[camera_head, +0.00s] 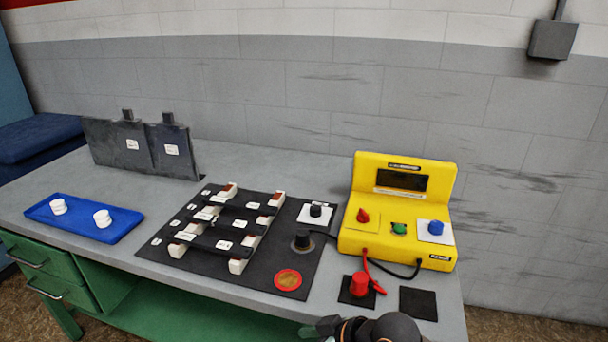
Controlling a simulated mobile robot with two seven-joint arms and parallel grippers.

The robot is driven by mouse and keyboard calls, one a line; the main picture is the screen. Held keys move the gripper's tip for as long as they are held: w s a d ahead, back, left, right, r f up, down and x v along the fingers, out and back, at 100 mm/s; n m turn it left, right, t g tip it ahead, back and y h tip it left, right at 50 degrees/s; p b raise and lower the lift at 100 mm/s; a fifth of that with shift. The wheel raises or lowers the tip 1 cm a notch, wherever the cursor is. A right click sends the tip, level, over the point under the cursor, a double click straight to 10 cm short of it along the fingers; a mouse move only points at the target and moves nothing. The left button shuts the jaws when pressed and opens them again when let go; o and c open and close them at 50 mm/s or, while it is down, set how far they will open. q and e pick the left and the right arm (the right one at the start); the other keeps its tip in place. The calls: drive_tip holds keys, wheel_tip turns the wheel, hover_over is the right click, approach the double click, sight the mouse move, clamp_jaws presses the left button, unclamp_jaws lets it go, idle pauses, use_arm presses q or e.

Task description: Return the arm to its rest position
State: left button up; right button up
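Part of my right arm (395,328) shows at the bottom edge, right of the middle, in front of the table's front edge. It is dark and rounded, with a smaller dark part on its left. It is cut off by the frame, and I cannot make out the fingers or anything held. My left arm and gripper are not in view.
The grey table (290,162) holds a yellow control box (350,240), a red plug (360,284) with a cable, a black mat (262,277) with a rack of dark bars, a blue tray (122,229) with white pieces, and dark upright plates (108,150).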

drive_tip(key=s+d+f+m+t+h+p, duration=0.3)
drive_tip(key=s+d+f+m+t+h, duration=0.2)
drive_tip(key=s+d+f, duration=0.9)
drive_tip(key=s+d+m+h, duration=0.1)
drive_tip(key=d+m, duration=0.1)
drive_tip(key=d, duration=0.1)
drive_tip(key=shift+s+d+m, duration=0.35)
drive_tip(key=shift+m, duration=0.05)
